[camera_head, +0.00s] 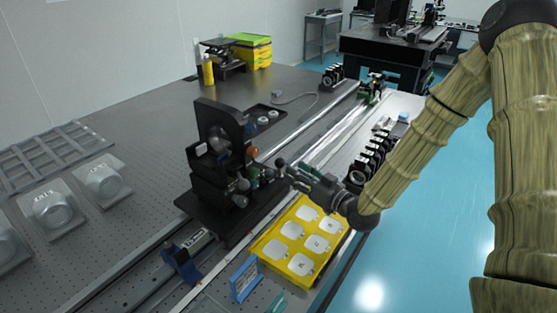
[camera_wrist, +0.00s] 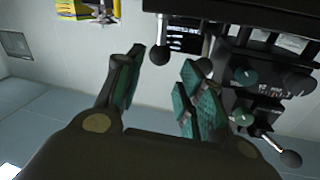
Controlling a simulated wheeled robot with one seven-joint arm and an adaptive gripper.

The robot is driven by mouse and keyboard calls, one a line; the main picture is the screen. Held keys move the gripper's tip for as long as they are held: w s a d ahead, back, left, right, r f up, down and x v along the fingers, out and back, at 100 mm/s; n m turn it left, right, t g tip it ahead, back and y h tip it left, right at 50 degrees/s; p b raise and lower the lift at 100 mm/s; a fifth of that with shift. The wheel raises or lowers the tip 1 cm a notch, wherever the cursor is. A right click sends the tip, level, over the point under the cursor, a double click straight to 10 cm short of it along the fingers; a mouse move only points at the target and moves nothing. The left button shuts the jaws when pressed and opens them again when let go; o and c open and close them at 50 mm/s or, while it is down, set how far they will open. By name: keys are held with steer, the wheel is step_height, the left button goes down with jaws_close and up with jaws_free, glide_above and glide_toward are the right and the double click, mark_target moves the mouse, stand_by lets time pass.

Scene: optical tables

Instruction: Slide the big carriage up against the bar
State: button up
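The big carriage (camera_head: 212,185) is a tall black assembly with levers and knobs, standing on the rail in the middle of the near table. In the wrist view its black body (camera_wrist: 235,45) fills the upper right. My gripper (camera_head: 284,172) is at the right side of the carriage, close to its knobs. In the wrist view the fingers of my gripper (camera_wrist: 165,68) stand apart with nothing held. A black ball knob (camera_wrist: 160,55) shows in line with the gap; I cannot tell whether it lies between the fingers. I cannot identify the bar for certain.
A blue bracket (camera_head: 181,264) and a silver block (camera_head: 194,241) sit in front of the carriage. A yellow tray (camera_head: 268,248) lies at its right, below my arm. Black mounts (camera_head: 368,160) line the right edge. Bare rail (camera_head: 325,120) runs behind the carriage.

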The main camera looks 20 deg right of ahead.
mark_target(283, 166)
steer(key=p+x, duration=0.1)
steer(key=x, duration=0.7)
steer(key=shift+w+f, duration=0.1)
jaws_close()
